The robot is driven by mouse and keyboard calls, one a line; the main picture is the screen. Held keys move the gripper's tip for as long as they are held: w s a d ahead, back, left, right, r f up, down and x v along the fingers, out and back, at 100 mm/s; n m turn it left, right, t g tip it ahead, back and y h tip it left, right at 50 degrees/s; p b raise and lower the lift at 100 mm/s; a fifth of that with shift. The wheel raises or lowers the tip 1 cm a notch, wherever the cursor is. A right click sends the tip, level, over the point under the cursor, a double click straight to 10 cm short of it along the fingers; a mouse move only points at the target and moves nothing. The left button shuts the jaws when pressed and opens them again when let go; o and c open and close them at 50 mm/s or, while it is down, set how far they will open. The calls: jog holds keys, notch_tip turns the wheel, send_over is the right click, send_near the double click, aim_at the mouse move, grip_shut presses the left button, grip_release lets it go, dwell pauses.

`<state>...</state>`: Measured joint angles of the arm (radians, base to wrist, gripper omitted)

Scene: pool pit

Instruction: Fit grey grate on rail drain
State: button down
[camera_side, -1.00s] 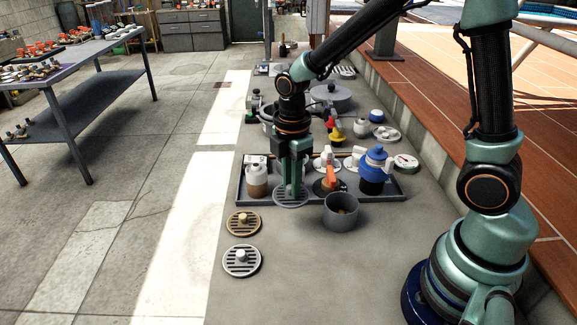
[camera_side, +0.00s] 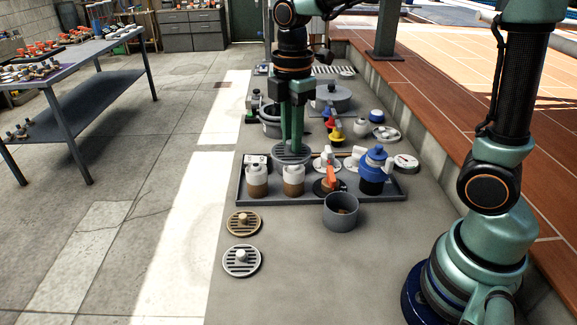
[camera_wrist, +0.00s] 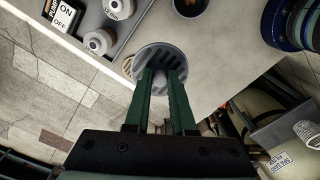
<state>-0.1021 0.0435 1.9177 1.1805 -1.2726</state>
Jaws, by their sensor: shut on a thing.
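My gripper (camera_side: 292,140) is shut on a round grey grate (camera_side: 291,157) with dark slots. It holds the grate up near the back of the dark tray, in the air as seen from the side. In the wrist view the grate (camera_wrist: 160,54) shows beyond the fingertips (camera_wrist: 163,78), which hide its middle. I cannot tell for certain which thing is the rail drain. An open round grey pot (camera_side: 340,214) with brown inside stands at the front edge of the tray. In the wrist view this pot (camera_wrist: 189,5) shows at the top edge.
A dark tray (camera_side: 330,202) holds two white-capped bottles, a blue-topped jar (camera_side: 373,172) and an orange-handled valve (camera_side: 330,178). A brass grate (camera_side: 243,223) and a pale grate (camera_side: 241,261) lie in front, left. Vessels crowd the back.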

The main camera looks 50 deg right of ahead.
jog(key=shift+w+d+f, duration=2.4)
jog(key=shift+d, duration=0.35)
jog(key=shift+w+d+f, duration=2.4)
jog(key=shift+d, duration=0.4)
jog(key=shift+w+d+f, duration=2.4)
jog(key=shift+d, duration=0.35)
jog(key=shift+f, duration=0.35)
jog(key=shift+f, duration=0.45)
jog(key=shift+f, duration=0.35)
jog(key=c, duration=0.5)
grip_release()
